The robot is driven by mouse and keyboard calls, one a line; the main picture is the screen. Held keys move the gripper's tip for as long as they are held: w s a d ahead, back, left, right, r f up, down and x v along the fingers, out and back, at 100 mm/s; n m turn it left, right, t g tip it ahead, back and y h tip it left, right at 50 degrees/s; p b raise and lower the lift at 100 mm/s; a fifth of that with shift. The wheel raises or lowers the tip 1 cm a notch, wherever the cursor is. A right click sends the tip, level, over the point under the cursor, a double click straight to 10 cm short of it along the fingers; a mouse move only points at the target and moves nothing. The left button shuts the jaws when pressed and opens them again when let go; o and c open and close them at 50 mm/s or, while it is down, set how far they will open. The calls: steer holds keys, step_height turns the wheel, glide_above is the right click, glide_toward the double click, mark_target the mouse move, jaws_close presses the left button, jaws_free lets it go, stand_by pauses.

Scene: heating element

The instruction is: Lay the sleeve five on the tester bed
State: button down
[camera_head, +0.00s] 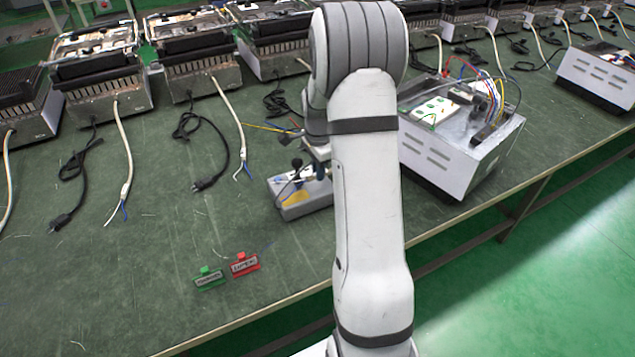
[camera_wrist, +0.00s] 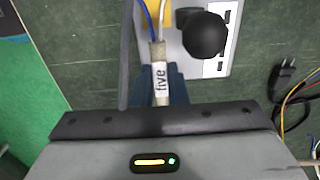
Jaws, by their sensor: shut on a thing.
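The sleeve five (camera_wrist: 160,80) is a pale sleeve with a black "five" label, on a cable whose blue and white wires stick out past it. In the wrist view my gripper (camera_wrist: 161,88) is shut on it. The tester (camera_head: 303,200) is a small grey box with a yellow patch and a black knob, below my gripper in the head view. In the wrist view its light panel (camera_wrist: 228,48) and black knob (camera_wrist: 205,35) are just ahead and right of the sleeve. The gap between sleeve and tester cannot be told. My arm hides part of the tester.
A white instrument box (camera_head: 460,140) with wires stands right of my arm. Several grills line the back, with loose cables. The bench's left front is mostly clear.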

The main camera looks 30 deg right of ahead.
mark_target(318, 190)
steer(key=shift+f, duration=2.2)
steer(key=shift+f+b, duration=0.1)
steer(key=shift+b, duration=0.25)
steer(key=c, duration=1.4)
jaws_free()
steer(key=shift+c, duration=0.2)
step_height(318, 190, up, 12)
steer(key=shift+r+p, duration=0.1)
steer(key=shift+p, duration=0.75)
steer(key=s+a+r+n+t, duration=0.1)
steer(key=s+a+r+n, duration=0.3)
steer(key=s+a+n, duration=0.4)
steer(key=s+a+r+n+t, duration=0.1)
steer(key=s+a+r+n, duration=0.2)
steer(key=s+a+n, duration=0.5)
steer(key=s+n, duration=0.2)
steer(key=s, duration=0.6)
steer(key=shift+s+a+r, duration=0.25)
steer(key=shift+s+r, duration=0.05)
steer(key=shift+r, duration=0.1)
